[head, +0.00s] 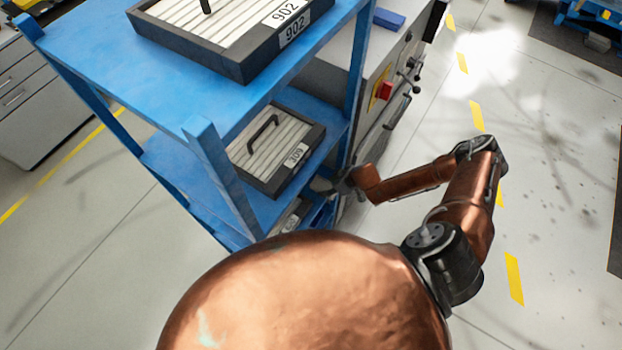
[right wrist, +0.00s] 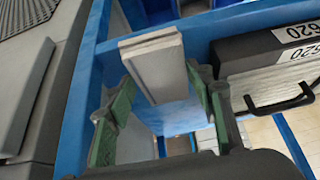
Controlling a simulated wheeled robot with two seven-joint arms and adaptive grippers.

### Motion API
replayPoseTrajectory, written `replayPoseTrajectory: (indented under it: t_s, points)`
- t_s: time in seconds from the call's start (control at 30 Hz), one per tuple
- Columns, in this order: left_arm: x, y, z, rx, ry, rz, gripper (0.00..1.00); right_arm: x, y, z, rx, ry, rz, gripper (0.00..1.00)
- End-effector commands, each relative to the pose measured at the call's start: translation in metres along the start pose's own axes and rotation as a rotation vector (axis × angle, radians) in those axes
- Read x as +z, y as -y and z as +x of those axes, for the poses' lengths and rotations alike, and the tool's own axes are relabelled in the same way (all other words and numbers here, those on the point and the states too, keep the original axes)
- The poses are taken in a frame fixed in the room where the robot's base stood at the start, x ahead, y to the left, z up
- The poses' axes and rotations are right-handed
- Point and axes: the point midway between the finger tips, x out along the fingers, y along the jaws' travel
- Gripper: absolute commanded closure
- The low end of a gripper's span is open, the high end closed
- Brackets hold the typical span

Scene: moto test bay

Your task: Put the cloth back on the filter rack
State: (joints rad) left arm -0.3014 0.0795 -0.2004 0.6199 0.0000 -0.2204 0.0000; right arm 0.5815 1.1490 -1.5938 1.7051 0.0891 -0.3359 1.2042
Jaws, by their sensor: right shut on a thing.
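The blue filter rack (head: 195,135) stands at the left of the head view, with its shelves one above another. My right gripper (head: 333,186) reaches in at the rack's right side, by the lower shelves. In the right wrist view its green-padded fingers (right wrist: 160,108) are on either side of a pale grey, flat slab, which looks like the folded cloth (right wrist: 160,68). My left gripper is out of view.
A filter tray marked 902 (head: 235,68) sits on the top shelf and another handled tray (head: 288,172) below. A tray marked 620 (right wrist: 275,58) is close right of the gripper. A grey machine (head: 385,75) stands beside the rack. Floor at right is open.

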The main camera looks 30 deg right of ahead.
Motion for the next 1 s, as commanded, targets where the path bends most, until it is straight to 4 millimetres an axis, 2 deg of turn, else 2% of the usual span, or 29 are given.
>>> replayPoseTrajectory:
  t_s: [0.03, 0.13, 0.23, 0.37, 0.5, 0.73, 0.8, 1.0]
  points:
    - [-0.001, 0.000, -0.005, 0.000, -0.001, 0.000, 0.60, -0.017, 0.001, 0.006, -0.001, -0.005, -0.006, 0.71]
    - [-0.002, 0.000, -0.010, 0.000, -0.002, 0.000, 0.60, -0.039, 0.001, 0.019, -0.001, -0.003, -0.006, 0.71]
    - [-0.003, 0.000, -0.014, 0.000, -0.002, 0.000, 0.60, -0.056, 0.001, 0.029, 0.001, -0.002, -0.007, 0.71]
    - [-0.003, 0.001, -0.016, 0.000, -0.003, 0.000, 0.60, -0.069, 0.001, 0.039, -0.001, -0.001, -0.003, 0.71]
    - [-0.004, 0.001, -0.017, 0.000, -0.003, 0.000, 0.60, -0.070, 0.001, 0.045, 0.000, 0.002, -0.002, 0.71]
    - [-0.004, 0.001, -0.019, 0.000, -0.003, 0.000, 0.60, -0.055, 0.001, 0.069, 0.000, 0.002, 0.000, 0.71]
    - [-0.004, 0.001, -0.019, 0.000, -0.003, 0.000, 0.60, -0.054, 0.001, 0.072, 0.000, 0.001, -0.001, 0.74]
    - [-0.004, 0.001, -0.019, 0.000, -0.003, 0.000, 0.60, -0.052, 0.001, 0.073, -0.001, 0.002, -0.001, 0.74]
